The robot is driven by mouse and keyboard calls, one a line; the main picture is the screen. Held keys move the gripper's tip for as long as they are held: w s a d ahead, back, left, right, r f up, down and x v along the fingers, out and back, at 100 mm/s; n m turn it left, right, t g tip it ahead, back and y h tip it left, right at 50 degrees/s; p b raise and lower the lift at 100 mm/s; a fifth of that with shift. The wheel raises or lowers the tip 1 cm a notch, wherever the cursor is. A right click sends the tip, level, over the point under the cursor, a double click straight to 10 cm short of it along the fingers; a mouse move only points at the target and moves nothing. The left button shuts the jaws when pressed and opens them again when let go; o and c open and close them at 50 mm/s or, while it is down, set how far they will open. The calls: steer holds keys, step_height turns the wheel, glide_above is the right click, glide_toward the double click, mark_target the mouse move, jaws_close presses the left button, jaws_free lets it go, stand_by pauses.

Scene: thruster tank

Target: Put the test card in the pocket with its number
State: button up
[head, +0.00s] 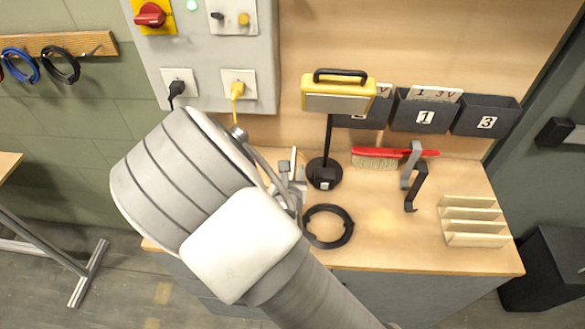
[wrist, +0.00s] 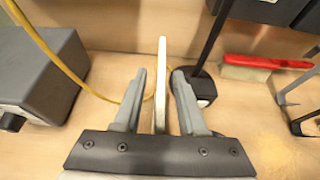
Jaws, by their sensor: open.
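My gripper (wrist: 159,76) is open, with one finger on each side of a thin pale card (wrist: 161,60) seen edge-on; gaps show beside it, so it is not clamped. In the head view my gripper (head: 291,188) is partly hidden by my arm, and the card (head: 293,158) shows as a thin upright sliver. Its number is not visible. Dark pockets hang on the back panel: one marked 1 (head: 413,118), one marked 3 (head: 485,124), and a left one (head: 368,122) whose number the lamp covers. A card (head: 436,94) reading 1 stands in the pocket marked 1.
A yellow work lamp (head: 338,94) on a black stand rises between my gripper and the pockets. A black cable ring (head: 347,227), red brush (head: 395,153), dark hooked bracket (head: 417,188) and wooden rack (head: 472,221) occupy the bench. A yellow cable (wrist: 58,62) runs at left.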

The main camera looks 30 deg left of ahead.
steer(key=v, duration=1.1)
